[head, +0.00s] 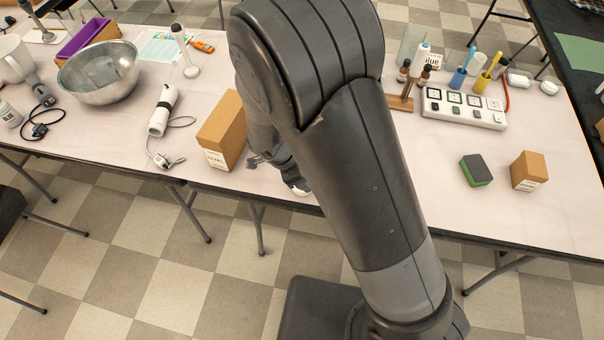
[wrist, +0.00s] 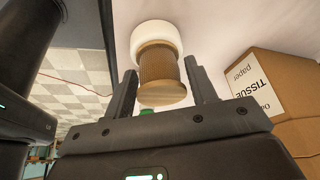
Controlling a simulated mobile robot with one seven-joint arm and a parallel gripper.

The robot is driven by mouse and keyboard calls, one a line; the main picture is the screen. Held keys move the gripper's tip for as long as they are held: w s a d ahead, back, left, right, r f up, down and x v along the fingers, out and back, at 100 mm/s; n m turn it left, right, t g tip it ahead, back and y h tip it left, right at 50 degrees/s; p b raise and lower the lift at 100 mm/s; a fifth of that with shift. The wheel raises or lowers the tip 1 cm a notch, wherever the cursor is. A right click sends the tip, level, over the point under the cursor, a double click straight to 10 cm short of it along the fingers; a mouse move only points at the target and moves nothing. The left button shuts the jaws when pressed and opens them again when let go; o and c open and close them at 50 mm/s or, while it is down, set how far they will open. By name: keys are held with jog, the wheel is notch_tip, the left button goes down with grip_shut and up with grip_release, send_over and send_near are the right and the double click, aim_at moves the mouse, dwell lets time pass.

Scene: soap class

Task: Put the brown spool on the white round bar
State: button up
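The brown spool (wrist: 160,70) stands end-on against the flat face of the white round bar (wrist: 156,34) in the wrist view, which looks upside down here, so the spool appears to rest on top of the bar. My gripper (wrist: 160,66) has one finger on each side of the spool, with narrow gaps, and looks open. In the head view my arm hides the spool; a bit of white (head: 302,191), probably the bar, shows at the table's front edge below my gripper (head: 272,158).
A tissue-paper carton (wrist: 262,85) stands close beside the gripper; it also shows in the head view (head: 222,132). A white corded tool (head: 162,112) and a metal bowl (head: 100,75) lie farther left. A sponge (head: 476,170) and small box (head: 528,171) are at right.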

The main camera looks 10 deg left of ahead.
jog(key=shift+o, duration=1.1)
jog(key=v, duration=1.2)
jog(key=d+r+n+y, duration=0.3)
jog(key=d+r+n, duration=0.2)
jog(key=d+r, duration=1)
jog(key=s+d+r+n+t, duration=0.1)
jog(key=s+d+r+n, duration=0.1)
jog(key=d, duration=0.5)
jog(key=s+d+r+n+t+y, duration=0.1)
jog(key=s+d+r+n+t, duration=0.1)
jog(key=s+d+n, duration=0.3)
jog(key=shift+s+d+r+n+t, duration=0.3)
jog(key=shift+s+d+r, duration=0.45)
jog(key=shift+d, duration=0.4)
